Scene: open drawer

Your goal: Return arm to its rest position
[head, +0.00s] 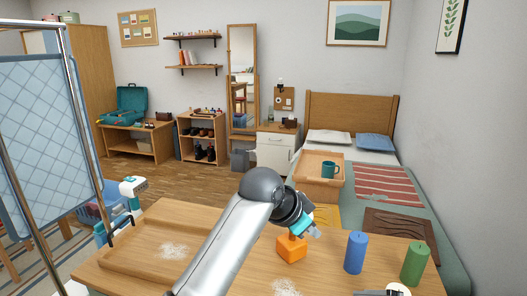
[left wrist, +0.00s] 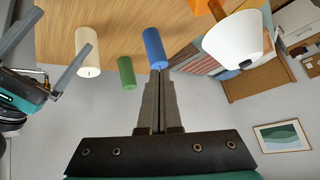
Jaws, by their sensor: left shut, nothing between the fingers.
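My left arm comes up from the bottom of the head view. Its gripper (head: 308,226) is above the table, beside the orange lamp base (head: 291,249), and partly hidden by the wrist. In the left wrist view the left gripper's fingers (left wrist: 156,76) are together with nothing between them. They line up with the blue cylinder (left wrist: 154,48); I cannot tell whether they touch it. My right gripper (left wrist: 64,28) is at the left of that view, with its two fingers apart near the cream cylinder (left wrist: 87,52). In the head view the right gripper is mostly out of frame.
The blue cylinder (head: 355,252) and the green cylinder (head: 415,263) stand on the right of the table. A white lampshade (left wrist: 235,40) is close by in the left wrist view. A wooden tray (head: 150,254) lies on the left. A bed (head: 428,235) stands behind.

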